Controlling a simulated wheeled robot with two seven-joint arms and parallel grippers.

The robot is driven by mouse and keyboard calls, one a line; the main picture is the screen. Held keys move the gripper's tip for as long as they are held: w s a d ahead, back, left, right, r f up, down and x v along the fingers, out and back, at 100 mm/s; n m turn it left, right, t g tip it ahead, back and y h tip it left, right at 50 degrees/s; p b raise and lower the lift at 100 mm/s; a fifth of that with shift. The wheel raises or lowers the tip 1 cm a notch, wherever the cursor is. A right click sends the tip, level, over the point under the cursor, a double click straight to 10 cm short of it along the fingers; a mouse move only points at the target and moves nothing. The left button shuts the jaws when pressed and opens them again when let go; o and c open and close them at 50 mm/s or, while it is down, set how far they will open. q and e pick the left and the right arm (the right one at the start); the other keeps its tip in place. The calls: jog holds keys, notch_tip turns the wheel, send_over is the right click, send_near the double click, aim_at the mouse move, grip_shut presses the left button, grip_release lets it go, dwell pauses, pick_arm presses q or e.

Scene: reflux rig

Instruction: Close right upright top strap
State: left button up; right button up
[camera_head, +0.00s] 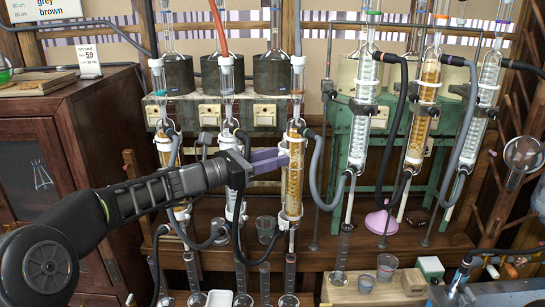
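My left gripper (284,158) reaches in from the left with purple fingers. Its tips are at the left side of an amber-filled glass condenser (293,190) in the left group. Whether the fingers touch or hold anything there is unclear. Upright condensers stand on the right, one clear (359,150), one amber (418,138) and one clear at far right (474,134). Dark clamps (364,108) sit near their upper parts. I cannot make out which piece is the right upright top strap, or whether it is open. My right gripper is not in view.
Grey and black hoses (319,170) loop between the condensers. A green frame (335,150) stands behind the right group. Glass cylinders (341,262) and beakers (386,267) stand low in front. A wooden cabinet (90,130) is at left, and a peg rack (508,185) at right.

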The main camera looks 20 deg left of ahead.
pick_arm(q)
grip_shut()
dwell(0.3)
dwell(0.3)
